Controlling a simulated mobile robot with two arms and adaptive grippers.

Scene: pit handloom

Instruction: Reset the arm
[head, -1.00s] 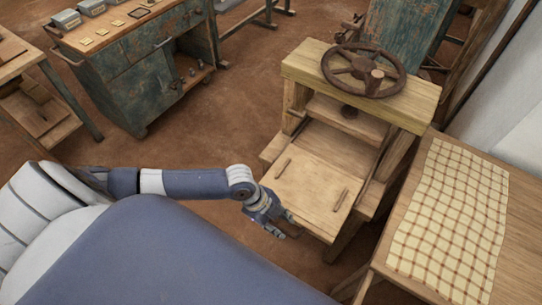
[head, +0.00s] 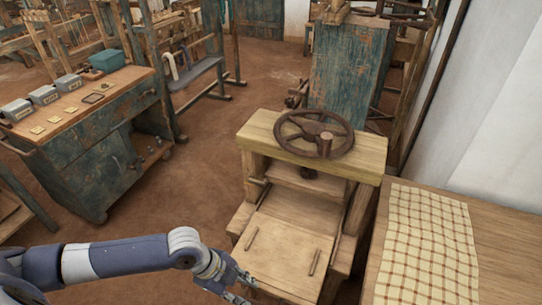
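My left arm comes in from the lower left, blue and white. My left gripper (head: 246,289) is at the bottom of the head view, in front of the near left corner of the wooden press (head: 283,262). Its fingers look spread, with nothing seen between them. I cannot tell whether it touches the press board. My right gripper is out of view.
The press carries a dark handwheel (head: 314,132) on its top beam. A checked cloth (head: 428,245) lies on a wooden table (head: 508,235) at right. A worn blue cabinet (head: 88,172) with small boxes stands at left. Brown floor (head: 200,190) is open between cabinet and press.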

